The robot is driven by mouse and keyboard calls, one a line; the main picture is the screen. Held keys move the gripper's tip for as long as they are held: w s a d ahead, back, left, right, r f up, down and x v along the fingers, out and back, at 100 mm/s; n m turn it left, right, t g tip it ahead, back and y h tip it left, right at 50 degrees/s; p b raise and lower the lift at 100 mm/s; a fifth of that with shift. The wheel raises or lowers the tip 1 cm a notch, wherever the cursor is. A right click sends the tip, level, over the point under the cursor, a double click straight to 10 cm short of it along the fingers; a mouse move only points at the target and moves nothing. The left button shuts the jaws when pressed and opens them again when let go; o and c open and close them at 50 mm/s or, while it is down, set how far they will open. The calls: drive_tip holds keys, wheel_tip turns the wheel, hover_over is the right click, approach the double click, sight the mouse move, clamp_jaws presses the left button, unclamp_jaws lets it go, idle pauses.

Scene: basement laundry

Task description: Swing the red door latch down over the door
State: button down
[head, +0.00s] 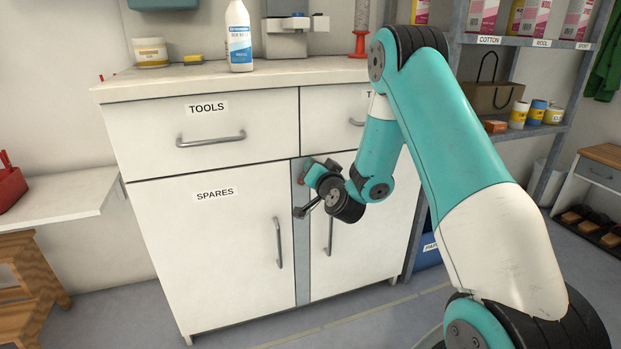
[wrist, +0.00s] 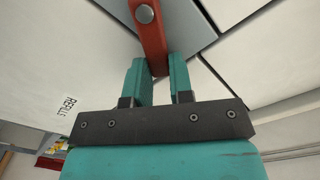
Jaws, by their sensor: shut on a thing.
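The red door latch (wrist: 150,38) shows in the wrist view as a flat red bar with a round grey bolt head near the top edge. Its lower end lies between the two teal fingers of my gripper (wrist: 158,68), which is shut on it. In the head view, my gripper (head: 313,174) is at the upper part of the grey strip (head: 302,253) between the two lower cabinet doors. Only a little red of the latch shows there; my wrist hides much of it, so its tilt is hard to tell. The SPARES door (head: 205,250) looks closed.
The right lower door (head: 352,265) also looks closed and has a vertical handle (head: 330,236); the SPARES door handle (head: 279,243) stands left of the strip. The TOOLS drawer (head: 215,122) is above. A bottle (head: 238,40) stands on the countertop. Shelving (head: 465,60) is on the right.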

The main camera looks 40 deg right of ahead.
drive_tip(key=shift+s+d+f+m+b, duration=0.1)
drive_tip(key=shift+d+f+m+b, duration=0.25)
drive_tip(key=shift+f+m+b, duration=1)
drive_tip(key=shift+s+d+f+m+b, duration=0.15)
drive_tip(key=shift+d+m+b, duration=0.3)
drive_tip(key=shift+m, duration=1.85)
drive_tip(key=shift+s+d+f+m+b, duration=0.1)
drive_tip(key=shift+d+f+m+b, duration=0.2)
drive_tip(key=shift+f+m+b, duration=1.05)
drive_tip(key=shift+r+m+p, duration=0.45)
drive_tip(key=shift+r+m, duration=0.1)
drive_tip(key=shift+m, duration=0.05)
drive_tip(key=c, duration=1)
unclamp_jaws()
